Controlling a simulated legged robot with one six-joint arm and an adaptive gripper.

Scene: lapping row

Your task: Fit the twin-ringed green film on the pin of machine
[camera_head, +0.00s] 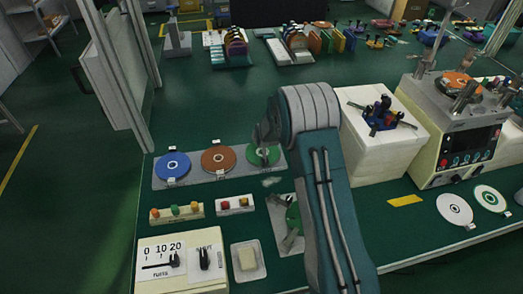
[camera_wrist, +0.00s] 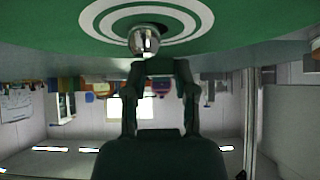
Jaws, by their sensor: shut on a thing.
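A green film with two white rings (camera_wrist: 200,28) fills the top of the wrist view. A shiny round metal knob (camera_wrist: 145,42) shows in front of its rings, at the tips of my gripper (camera_wrist: 155,64). My fingers are shut on this knob; whether it is fixed to the film I cannot tell. In the head view a green disc (camera_head: 263,157) lies at the right end of a grey tray, beside the end of my arm. My fingertips are not clear there. A machine (camera_head: 465,140) stands at the right, with upright posts and an orange disc on top.
The tray also holds a blue disc (camera_head: 173,166) and an orange-brown disc (camera_head: 219,160). Another green disc (camera_head: 293,216) is partly hidden by my arm. A white block (camera_head: 375,150) with blue and red fittings stands left of the machine. Two white ringed discs (camera_head: 455,209) lie at the right.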

